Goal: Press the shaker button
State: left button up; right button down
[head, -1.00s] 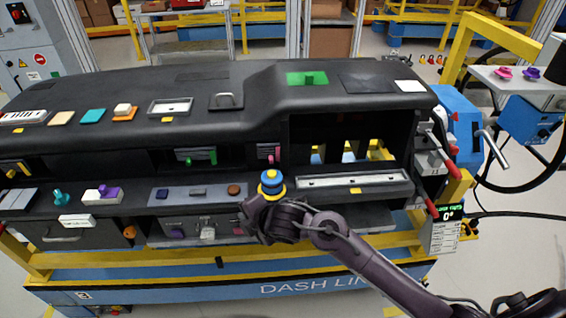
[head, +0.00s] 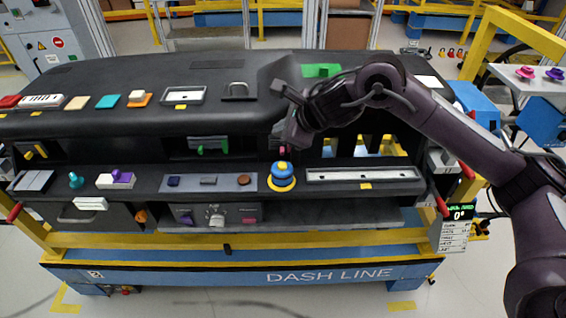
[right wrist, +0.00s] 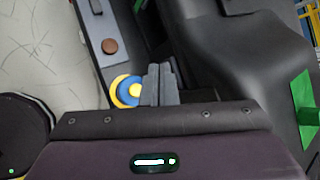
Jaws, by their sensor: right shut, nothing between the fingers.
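A round blue and yellow button-like piece (head: 282,176) stands on the lower ledge of the dashboard, with a yellow base, blue body and yellow top. It looks like the shaker button, though no label on it is readable. My right gripper (head: 287,136) is shut and empty, above this piece in the head view and apart from it. In the right wrist view the shut grey fingers (right wrist: 160,84) show beside the blue and yellow piece (right wrist: 125,91) and cover part of its edge. My left gripper is not in view.
A tray with small parts (head: 206,185) lies left of the button, and a long pale strip (head: 362,175) lies right of it. The dashboard's upper shelf edge overhangs the ledge behind. A green block (head: 321,71) sits on top, behind my right arm.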

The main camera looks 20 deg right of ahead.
aim_at(286, 167)
jog(key=shift+d+r+n, duration=0.3)
jog(key=shift+d+n, duration=0.1)
jog(key=shift+d, duration=0.2)
jog(key=shift+f, duration=0.15)
notch_tip(286, 167, down, 8)
jog(key=b, duration=0.5)
jog(key=shift+b, duration=0.4)
jog(key=shift+f+b, duration=0.3)
dwell(1.1)
jog(key=shift+f+b, duration=0.35)
jog(key=shift+b, duration=0.2)
